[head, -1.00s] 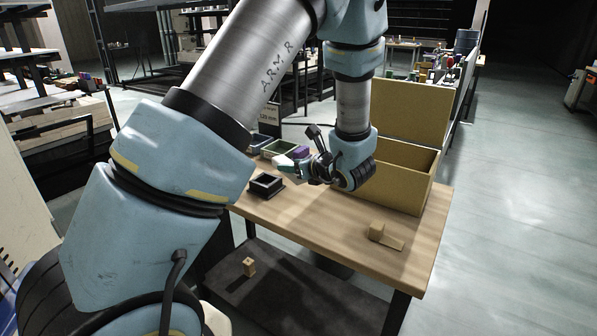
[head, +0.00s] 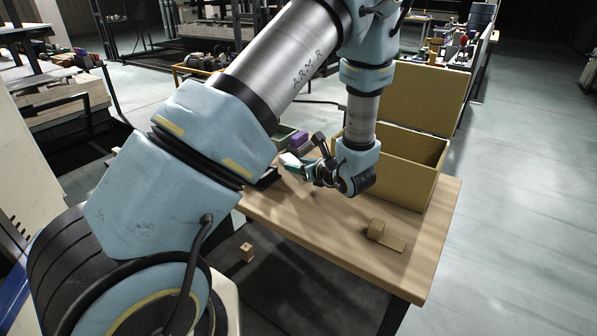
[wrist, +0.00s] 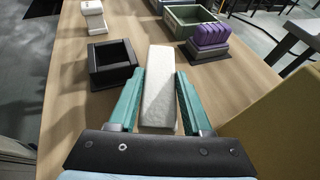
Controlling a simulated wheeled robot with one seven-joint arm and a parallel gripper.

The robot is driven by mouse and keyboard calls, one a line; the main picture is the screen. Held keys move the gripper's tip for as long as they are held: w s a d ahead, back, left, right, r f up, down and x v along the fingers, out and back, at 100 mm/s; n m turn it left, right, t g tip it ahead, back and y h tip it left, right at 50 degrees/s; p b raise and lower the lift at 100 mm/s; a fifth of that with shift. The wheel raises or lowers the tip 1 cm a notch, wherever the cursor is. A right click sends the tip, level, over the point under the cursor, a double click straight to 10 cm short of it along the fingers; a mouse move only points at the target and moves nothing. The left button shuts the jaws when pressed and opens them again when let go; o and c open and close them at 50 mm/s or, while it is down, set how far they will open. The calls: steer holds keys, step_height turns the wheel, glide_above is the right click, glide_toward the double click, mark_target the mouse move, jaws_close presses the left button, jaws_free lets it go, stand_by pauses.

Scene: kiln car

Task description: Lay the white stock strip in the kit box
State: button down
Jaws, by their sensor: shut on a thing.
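The white stock strip (wrist: 160,88) lies lengthwise between the two teal fingers of my gripper (wrist: 158,76) in the wrist view. The fingers are shut on its sides, and its far end reaches past the fingertips. In the head view my gripper (head: 296,163) is over the table, left of the large tan box, which I take as the kit box (head: 405,178). That box stands open with its lid raised at the back. Its tan side (wrist: 285,125) fills the lower right of the wrist view. The strip's height above the table is hard to tell.
On the wooden table (head: 335,215) are a small black tray (wrist: 113,64), a green bin (wrist: 190,20), a purple ribbed block (wrist: 208,40) and a white piece (wrist: 94,17). A tan stepped block (head: 384,233) lies near the front right. Bare tabletop lies between it and my gripper.

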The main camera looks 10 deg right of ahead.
steer(key=shift+f, duration=1.4)
steer(key=shift+f, duration=0.15)
steer(key=shift+c, duration=1.7)
jaws_free()
